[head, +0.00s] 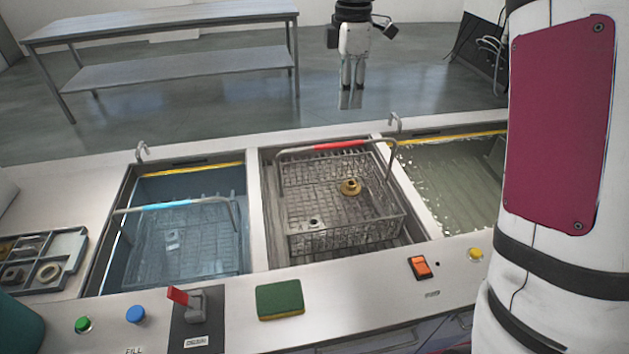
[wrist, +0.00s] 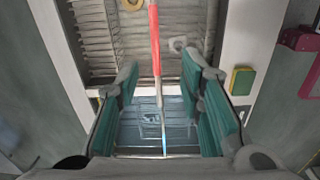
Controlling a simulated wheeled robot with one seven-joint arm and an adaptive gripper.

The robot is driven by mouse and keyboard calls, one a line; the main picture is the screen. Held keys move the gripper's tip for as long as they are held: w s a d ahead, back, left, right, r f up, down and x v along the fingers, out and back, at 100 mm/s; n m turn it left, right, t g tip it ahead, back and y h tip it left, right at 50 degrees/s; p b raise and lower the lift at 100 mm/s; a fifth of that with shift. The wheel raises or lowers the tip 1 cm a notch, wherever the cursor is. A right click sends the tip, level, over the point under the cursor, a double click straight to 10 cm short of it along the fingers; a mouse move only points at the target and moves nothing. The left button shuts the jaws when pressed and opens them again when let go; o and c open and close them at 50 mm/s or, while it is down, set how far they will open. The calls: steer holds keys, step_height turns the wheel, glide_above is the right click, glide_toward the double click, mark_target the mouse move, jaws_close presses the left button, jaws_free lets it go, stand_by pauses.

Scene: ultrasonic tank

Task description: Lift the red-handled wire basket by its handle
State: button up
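The wire basket (head: 345,236) with the red handle grip (head: 342,145) sits in the middle tank bay, its handle upright. A brass-coloured part (head: 350,187) and a small grey part lie in it. My gripper (head: 351,100) points down, above and beyond the basket's far side in the head view. In the wrist view my gripper (wrist: 163,78) is open and empty, with teal pads apart. The red grip (wrist: 155,40) shows ahead of the gap between the fingers, apart from the pads as far as I can tell.
A second basket with a blue handle grip (head: 167,206) sits in the left, blue-tinted bay. The right bay holds greenish liquid (head: 450,175). A red lever (head: 178,296), a sponge (head: 280,299) and an orange switch (head: 420,267) are on the front ledge. A parts tray (head: 77,243) lies left.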

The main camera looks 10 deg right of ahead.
mark_target(339, 144)
steer(key=shift+n, duration=0.3)
steer(key=f+p, duration=0.1)
steer(key=f, duration=0.4)
steer(key=f+p, duration=0.1)
steer(key=f, duration=0.3)
steer(key=w+f+p, duration=0.1)
steer(key=f, duration=0.4)
steer(key=shift+a+f, duration=0.3)
steer(key=shift+a, duration=0.05)
steer(key=shift+c, duration=0.6)
steer(key=shift+w+r, duration=0.1)
jaws_close()
